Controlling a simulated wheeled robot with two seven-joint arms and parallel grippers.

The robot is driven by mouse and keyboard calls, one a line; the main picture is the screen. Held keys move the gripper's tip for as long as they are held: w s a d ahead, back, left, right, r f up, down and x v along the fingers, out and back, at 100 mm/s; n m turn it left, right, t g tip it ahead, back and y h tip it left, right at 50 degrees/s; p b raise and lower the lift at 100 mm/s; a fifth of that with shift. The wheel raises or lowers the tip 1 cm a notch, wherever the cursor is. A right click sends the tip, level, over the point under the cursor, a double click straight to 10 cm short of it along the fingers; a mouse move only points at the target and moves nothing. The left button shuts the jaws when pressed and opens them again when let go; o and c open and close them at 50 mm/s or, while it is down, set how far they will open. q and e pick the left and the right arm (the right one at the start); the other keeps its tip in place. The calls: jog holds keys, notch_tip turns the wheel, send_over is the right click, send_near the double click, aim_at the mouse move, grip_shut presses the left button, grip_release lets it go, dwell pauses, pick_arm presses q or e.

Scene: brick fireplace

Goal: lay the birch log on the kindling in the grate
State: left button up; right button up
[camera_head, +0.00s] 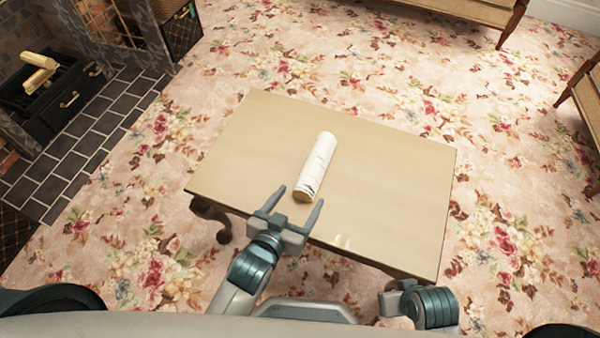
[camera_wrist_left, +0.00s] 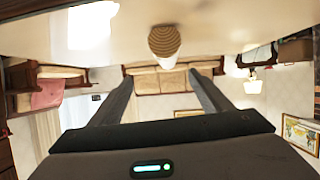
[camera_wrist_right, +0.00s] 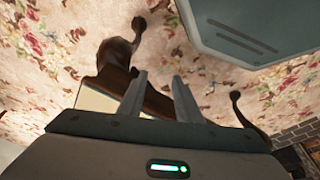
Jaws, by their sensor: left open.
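In the left wrist view the log's round end (camera_wrist_left: 165,41) shows ahead of the spread fingers (camera_wrist_left: 162,88). Pale kindling sticks (camera_head: 39,72) lie on the dark grate (camera_head: 48,112) in the fireplace at far left. My right gripper, low at the table's near edge, shows in its wrist view (camera_wrist_right: 158,85) with its fingers a little apart and empty.
Dark hearth tiles (camera_head: 85,142) front the fireplace. A dark basket (camera_head: 182,30) stands beyond it. Wooden seats (camera_head: 470,10) stand at the upper right. Flowered carpet (camera_head: 180,165) lies open between table and hearth. The rest of the tabletop is clear.

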aim_at(307, 180)
pick_arm(q)
jog(key=shift+s+a+f+y, duration=0.15)
jog(key=shift+s+a+y, duration=0.15)
jog(key=shift+s+a, duration=0.3)
pick_arm(e)
jog(key=shift+r, duration=0.2)
pick_arm(q)
jog(key=shift+w, duration=0.1)
jog(key=b+x, duration=0.1)
jog(key=x, duration=1.1)
jog(key=shift+w, duration=0.15)
pick_arm(e)
jog(key=shift+w+a+t+y, duration=0.35)
jog(key=shift+w+a, duration=0.25)
jog(key=shift+a, duration=0.35)
